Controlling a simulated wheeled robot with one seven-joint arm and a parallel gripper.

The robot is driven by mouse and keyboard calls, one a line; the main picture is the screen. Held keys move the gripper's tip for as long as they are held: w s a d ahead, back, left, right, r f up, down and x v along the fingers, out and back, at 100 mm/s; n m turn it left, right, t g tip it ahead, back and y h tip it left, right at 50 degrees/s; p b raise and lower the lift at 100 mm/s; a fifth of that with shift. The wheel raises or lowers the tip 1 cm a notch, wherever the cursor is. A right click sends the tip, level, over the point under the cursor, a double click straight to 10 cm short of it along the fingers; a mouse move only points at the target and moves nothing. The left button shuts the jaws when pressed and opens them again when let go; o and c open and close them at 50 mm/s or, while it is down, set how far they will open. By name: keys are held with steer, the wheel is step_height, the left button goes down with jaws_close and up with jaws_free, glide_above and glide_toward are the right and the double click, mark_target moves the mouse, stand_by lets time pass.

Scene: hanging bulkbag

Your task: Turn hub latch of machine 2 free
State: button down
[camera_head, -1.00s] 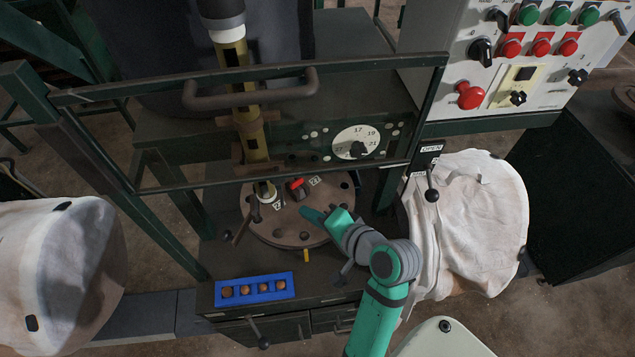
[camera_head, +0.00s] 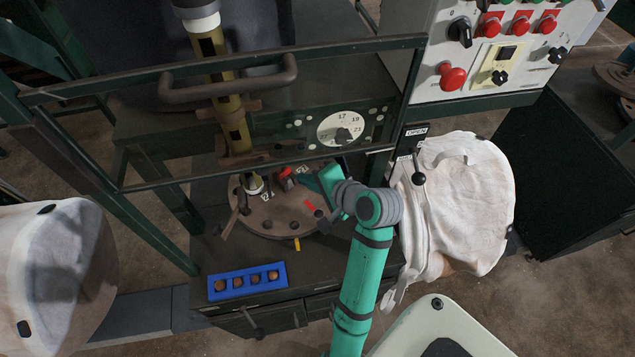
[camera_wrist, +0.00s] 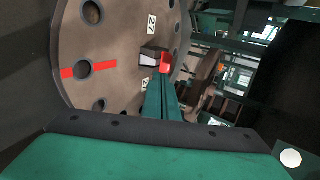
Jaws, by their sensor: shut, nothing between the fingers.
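The round brown disc (camera_head: 262,218) of the machine lies in front of the dial panel, with several holes and small number labels. A small latch with a red part (camera_head: 284,176) sits near the disc's middle; in the wrist view the red latch (camera_wrist: 165,62) is right at my fingertips. My gripper (camera_head: 308,181) is shut and empty, just right of the latch. Its teal fingers (camera_wrist: 162,84) reach over the disc; I cannot tell whether they touch the latch. A red stripe (camera_wrist: 72,72) on the disc crosses a hole. The latch's far side is hidden.
A green guard frame with a brown handle (camera_head: 228,86) crosses above the disc. A yellow-brown column (camera_head: 226,110) comes down at its left. A blue tray (camera_head: 215,287) stands in front. A white sack (camera_head: 465,195) and an OPEN lever (camera_head: 419,178) are right of my arm.

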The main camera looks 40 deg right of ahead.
mark_target(288, 171)
steer(key=shift+w+r+x, duration=0.1)
steer(key=shift+r+x, duration=0.05)
steer(key=shift+x, duration=0.55)
steer(key=shift+w+r+x, duration=0.1)
steer(key=shift+r+x, duration=0.05)
steer(key=shift+x, duration=0.6)
steer(key=shift+w+r+x, duration=0.1)
steer(key=shift+r+x, duration=0.05)
steer(key=shift+x, duration=0.55)
